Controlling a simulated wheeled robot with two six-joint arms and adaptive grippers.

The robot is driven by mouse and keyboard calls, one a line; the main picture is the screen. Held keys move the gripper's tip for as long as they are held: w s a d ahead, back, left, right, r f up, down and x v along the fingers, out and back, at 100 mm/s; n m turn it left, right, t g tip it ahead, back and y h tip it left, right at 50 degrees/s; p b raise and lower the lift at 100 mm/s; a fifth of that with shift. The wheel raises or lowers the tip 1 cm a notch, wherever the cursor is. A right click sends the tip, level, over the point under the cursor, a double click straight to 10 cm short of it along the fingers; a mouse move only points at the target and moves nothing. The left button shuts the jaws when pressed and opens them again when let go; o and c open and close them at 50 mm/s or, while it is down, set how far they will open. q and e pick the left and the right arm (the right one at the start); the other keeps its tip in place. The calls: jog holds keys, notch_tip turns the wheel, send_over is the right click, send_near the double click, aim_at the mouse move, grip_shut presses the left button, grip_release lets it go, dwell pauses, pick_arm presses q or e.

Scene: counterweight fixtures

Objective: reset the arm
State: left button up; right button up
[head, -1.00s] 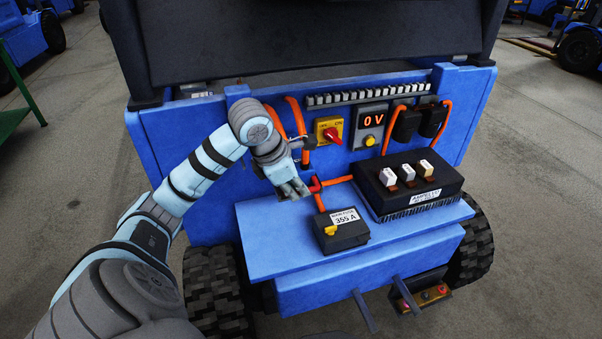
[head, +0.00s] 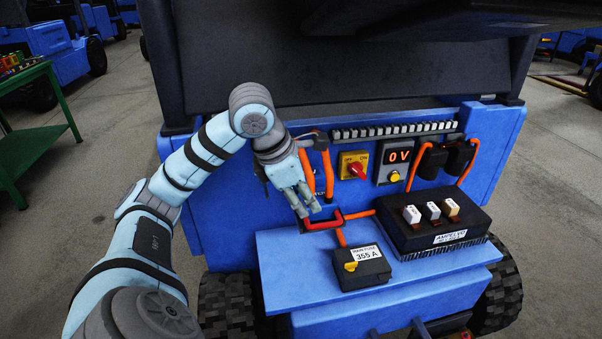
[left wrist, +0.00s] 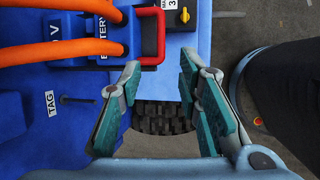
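My left arm reaches in from the left in the head view, bent at the wrist so the hand points down. My left gripper (head: 308,207) hangs beside the red connector handle (head: 325,224) over the blue truck shelf; I cannot tell from the head view whether they touch. In the left wrist view the gripper (left wrist: 160,70) has its two green-padded fingers wide apart with nothing between them. The red handle (left wrist: 160,40) lies beyond the fingertips there, on the blue battery plug (left wrist: 100,45) with its orange cables. My right gripper is out of view.
The truck panel holds a yellow-and-red switch (head: 354,167) and a 0 V display (head: 399,156). A fuse box (head: 361,269) and a black charger block (head: 433,229) stand on the shelf (head: 285,262). A green table (head: 28,145) is at the left.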

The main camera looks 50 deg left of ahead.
pick_arm(q)
jog(key=shift+v, duration=1.2)
